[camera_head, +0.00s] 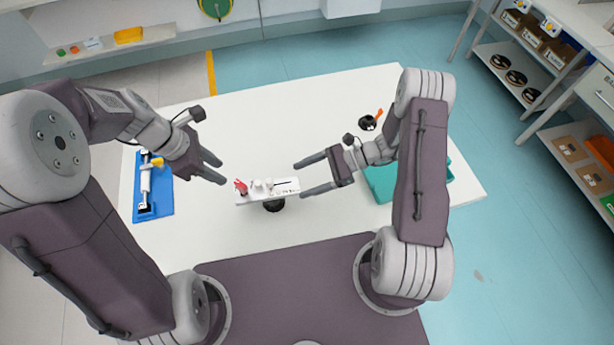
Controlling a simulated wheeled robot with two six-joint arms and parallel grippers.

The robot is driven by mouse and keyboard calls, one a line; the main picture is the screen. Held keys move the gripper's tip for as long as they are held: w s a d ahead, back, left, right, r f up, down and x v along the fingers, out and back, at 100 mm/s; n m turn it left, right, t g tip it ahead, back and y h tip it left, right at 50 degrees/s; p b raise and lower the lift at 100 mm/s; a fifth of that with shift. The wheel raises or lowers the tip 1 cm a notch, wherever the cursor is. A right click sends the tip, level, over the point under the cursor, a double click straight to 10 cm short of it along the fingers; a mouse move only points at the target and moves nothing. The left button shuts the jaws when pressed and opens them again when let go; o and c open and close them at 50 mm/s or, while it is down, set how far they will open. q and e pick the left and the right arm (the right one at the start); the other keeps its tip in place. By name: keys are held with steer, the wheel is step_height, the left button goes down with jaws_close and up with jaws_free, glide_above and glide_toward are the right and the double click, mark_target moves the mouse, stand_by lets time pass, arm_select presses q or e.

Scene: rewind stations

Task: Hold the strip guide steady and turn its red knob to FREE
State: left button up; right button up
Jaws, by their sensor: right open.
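The strip guide is a small white bar (284,187) with a few small fittings on top. It sits on a dark round base (273,206) near the middle of the white table. Its red knob (241,186) is at the left end; its marking is too small to read. My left gripper (223,173) is open and empty, a little left of and behind the red knob, apart from it. My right gripper (298,180) is open at the right end of the guide, its fingers pointing left. I cannot tell whether its near finger touches the guide.
On the white table (230,235), a blue tray (166,203) with a white cylinder and yellow part lies at the left. A teal tray (436,175) is partly hidden behind my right arm. A black round item (367,123) with an orange handle lies at the back right.

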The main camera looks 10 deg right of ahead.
steer(key=x, duration=0.9)
arm_select(q)
steer(key=shift+c, duration=0.2)
arm_select(e)
jaws_close()
steer(key=shift+d, duration=0.15)
arm_select(q)
steer(key=m+y, duration=0.4)
steer(key=m, duration=0.7)
glide_above(240, 183)
steer(key=shift+g, duration=0.4)
step_height(240, 183, down, 12)
steer(key=shift+r, duration=0.15)
